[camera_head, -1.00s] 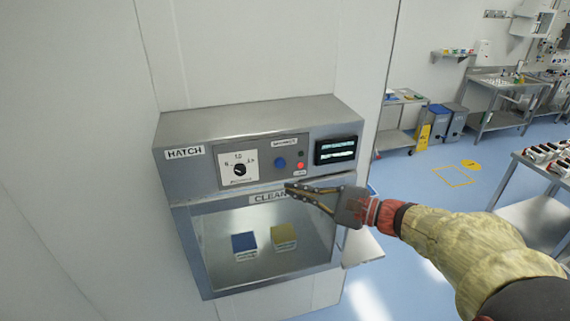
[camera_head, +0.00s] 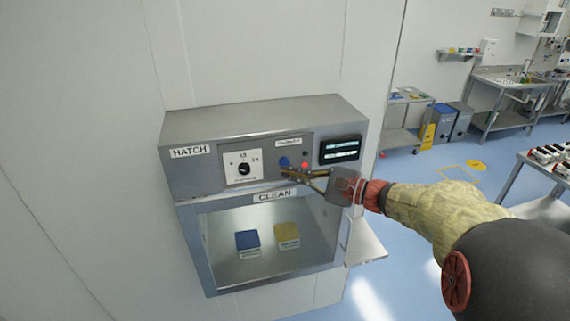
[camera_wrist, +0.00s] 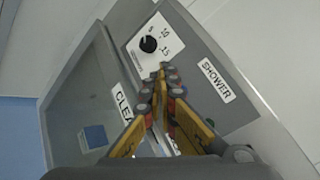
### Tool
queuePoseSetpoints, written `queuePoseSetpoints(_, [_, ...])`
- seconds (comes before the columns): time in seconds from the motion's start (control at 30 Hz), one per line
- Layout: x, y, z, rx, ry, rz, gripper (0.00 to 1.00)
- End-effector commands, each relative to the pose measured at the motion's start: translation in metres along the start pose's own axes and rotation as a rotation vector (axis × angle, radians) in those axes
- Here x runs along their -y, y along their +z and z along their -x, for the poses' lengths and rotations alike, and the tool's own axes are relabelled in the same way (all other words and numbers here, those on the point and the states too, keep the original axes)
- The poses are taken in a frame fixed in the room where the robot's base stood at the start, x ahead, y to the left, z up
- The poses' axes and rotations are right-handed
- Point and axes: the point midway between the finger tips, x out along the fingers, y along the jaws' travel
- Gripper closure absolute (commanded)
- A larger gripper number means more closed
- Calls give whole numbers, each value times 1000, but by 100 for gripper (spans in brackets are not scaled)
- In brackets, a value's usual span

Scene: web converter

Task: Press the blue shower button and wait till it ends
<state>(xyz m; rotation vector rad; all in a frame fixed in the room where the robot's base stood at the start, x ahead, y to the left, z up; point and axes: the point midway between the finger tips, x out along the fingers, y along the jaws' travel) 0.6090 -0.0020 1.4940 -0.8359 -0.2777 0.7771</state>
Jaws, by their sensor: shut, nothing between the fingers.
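The blue shower button (camera_head: 283,162) is on the grey control panel of the hatch (camera_head: 188,178), under a small label that reads SHOWER in the wrist view (camera_wrist: 216,80). My gripper (camera_head: 286,172) is shut and empty, with its tips at the lower edge of the button in the head view. I cannot tell whether the tips touch it.
A dial (camera_head: 243,168) is left of the button. A red light (camera_head: 305,165) and a display (camera_head: 340,149) are to its right. Behind the CLEAN window lie a blue block (camera_head: 247,240) and a yellow block (camera_head: 287,234).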

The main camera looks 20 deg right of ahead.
Motion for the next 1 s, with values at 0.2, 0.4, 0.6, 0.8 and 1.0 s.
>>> queuePoseSetpoints(0.2, [6, -7, -9, 1, 0, 0, 100])
queuePoseSetpoints(0.4, [7, -8, -11, 0, 0, 0, 100])
queuePoseSetpoints(0.6, [7, -8, -11, 0, 0, 0, 100])
queuePoseSetpoints(0.8, [7, -8, -10, 0, 0, -1, 100])
queuePoseSetpoints(1.0, [7, -8, -10, 0, 0, -1, 100])
